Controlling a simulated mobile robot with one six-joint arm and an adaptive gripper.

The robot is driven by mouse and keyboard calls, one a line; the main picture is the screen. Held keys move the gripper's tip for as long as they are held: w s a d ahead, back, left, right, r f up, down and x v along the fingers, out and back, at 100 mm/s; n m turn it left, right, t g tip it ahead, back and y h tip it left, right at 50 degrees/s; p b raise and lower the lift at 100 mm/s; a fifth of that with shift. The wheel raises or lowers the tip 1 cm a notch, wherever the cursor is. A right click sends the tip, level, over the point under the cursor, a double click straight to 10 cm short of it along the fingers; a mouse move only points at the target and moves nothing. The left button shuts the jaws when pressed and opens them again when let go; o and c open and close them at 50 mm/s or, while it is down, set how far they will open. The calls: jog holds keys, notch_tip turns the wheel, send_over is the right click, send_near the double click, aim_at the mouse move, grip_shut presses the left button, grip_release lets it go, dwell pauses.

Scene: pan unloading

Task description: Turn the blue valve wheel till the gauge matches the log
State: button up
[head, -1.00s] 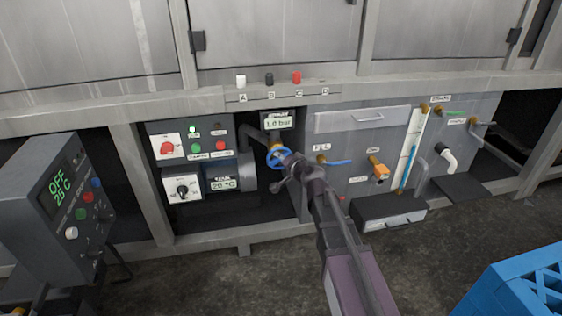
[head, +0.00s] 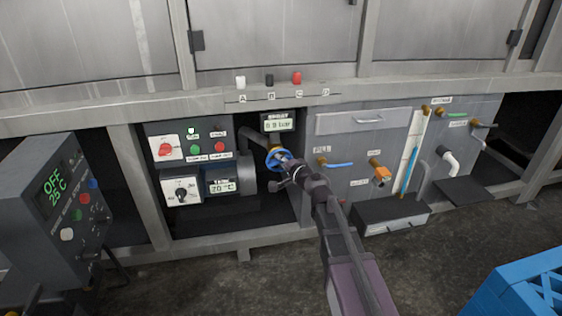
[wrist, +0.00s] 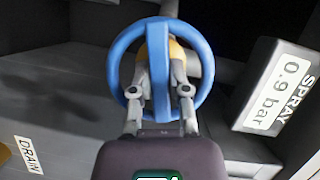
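The blue valve wheel (head: 270,161) is on a yellow-brass fitting in the dark bay under the large tank. In the wrist view its round rim (wrist: 116,62) fills the upper middle. My gripper (wrist: 161,72) is at the wheel, a finger on each side of its blue middle bar, and looks shut on it. In the head view my gripper (head: 284,166) hides part of the wheel. The spray gauge (head: 279,123) is just above; in the wrist view this gauge (wrist: 272,88) reads 0.9 bar. I cannot make out a log.
A switch panel (head: 190,146) with red and green knobs and a 20 °C display (head: 222,187) are left of the wheel. A drain valve (head: 379,170) and blue-handled fill valve (head: 338,165) are to the right. A blue crate (head: 515,285) stands front right.

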jog(key=o, duration=0.4)
jog(key=shift+o, duration=0.2)
jog(key=shift+r+n+p, duration=0.1)
jog(key=shift+n+p, duration=0.2)
jog(key=shift+p, duration=0.05)
